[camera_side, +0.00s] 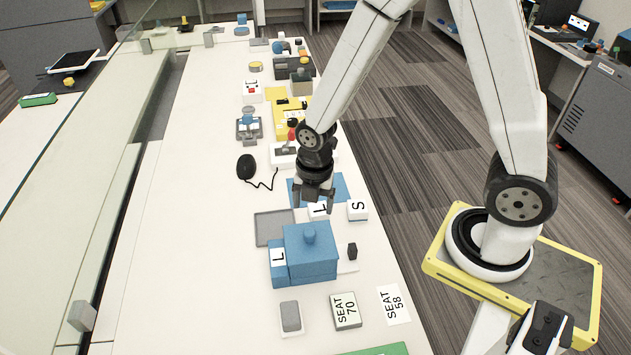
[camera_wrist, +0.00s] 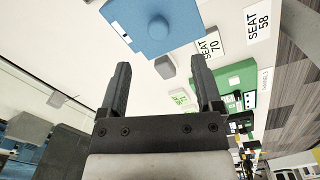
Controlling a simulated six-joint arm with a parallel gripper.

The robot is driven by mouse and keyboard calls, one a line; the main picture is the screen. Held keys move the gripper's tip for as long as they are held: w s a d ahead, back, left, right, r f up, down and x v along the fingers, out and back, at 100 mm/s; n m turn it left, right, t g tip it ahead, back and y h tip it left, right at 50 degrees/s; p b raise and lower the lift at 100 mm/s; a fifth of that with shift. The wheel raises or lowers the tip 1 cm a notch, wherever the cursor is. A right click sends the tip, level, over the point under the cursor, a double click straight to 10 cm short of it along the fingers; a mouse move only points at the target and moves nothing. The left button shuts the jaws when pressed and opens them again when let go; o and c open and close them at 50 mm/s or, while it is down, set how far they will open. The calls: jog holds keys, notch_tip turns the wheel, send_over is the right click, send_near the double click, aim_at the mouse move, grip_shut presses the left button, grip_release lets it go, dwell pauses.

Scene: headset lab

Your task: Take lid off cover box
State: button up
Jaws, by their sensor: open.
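The cover box (camera_side: 303,268) is a blue box on the white table in the side view, with a tag marked L (camera_side: 279,257) on its left side. Its blue lid (camera_side: 311,241) is on top and carries a round knob (camera_side: 309,232). In the wrist view the lid (camera_wrist: 180,25) and knob (camera_wrist: 158,27) show at the top, beyond the fingertips. My gripper (camera_side: 314,208) is open and empty, above the table behind the box in the side view. Its two fingers also show in the wrist view (camera_wrist: 160,72), apart from the knob.
A grey tray (camera_side: 262,228) lies behind the box at left. White blocks marked L (camera_side: 318,211) and S (camera_side: 357,210) stand near my gripper. A small black block (camera_side: 352,250) is right of the box. SEAT 70 (camera_side: 346,311) and SEAT 58 (camera_side: 394,305) labels lie in front.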

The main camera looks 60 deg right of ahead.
aim_at(309, 232)
jog(key=n, duration=0.1)
jog(key=f+n, duration=0.1)
jog(key=n, duration=0.1)
jog(key=f+n, duration=0.1)
jog(key=shift+w+a+n, duration=0.2)
jog(key=shift+a+n, duration=0.1)
jog(key=shift+a, duration=0.05)
jog(key=shift+f, duration=1.25)
jog(key=shift+f, duration=0.1)
jog(key=shift+a+f, duration=0.1)
jog(key=shift+f, duration=2.4)
grip_shut()
jog(key=shift+r, duration=0.2)
